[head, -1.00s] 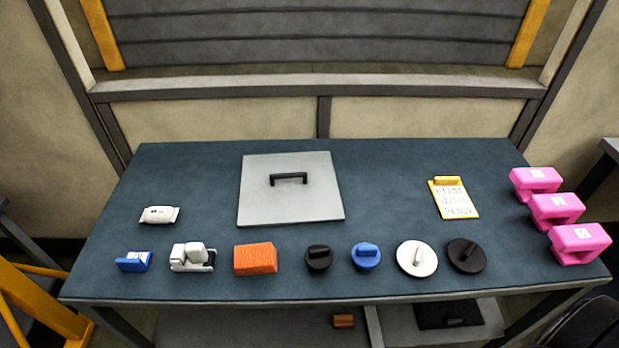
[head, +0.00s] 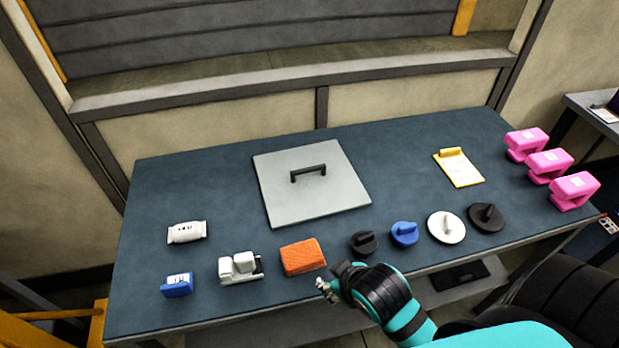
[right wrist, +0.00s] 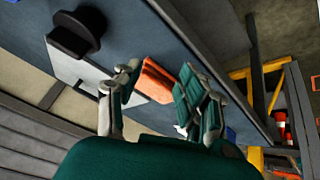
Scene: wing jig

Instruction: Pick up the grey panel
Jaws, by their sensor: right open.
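The grey panel (head: 290,197) lies flat on the dark blue table, left of its middle, with a black bar handle (head: 309,172) standing on top. My right gripper (head: 325,288) is at the table's front edge, below the orange block, well short of the panel. In the right wrist view the right gripper (right wrist: 160,90) has its fingers spread and empty. Part of the panel (right wrist: 75,65) shows there beyond the fingers, partly hidden by a black knobbed disc. My left gripper is not in view.
Along the table (head: 210,190) front stand an orange block (head: 302,257), a white dispenser (head: 241,268), a blue box (head: 177,284) and several knobbed discs (head: 404,233). A white packet (head: 187,232) lies left. A yellow clipboard (head: 459,168) and pink clamps (head: 548,166) are right. Table around the panel is clear.

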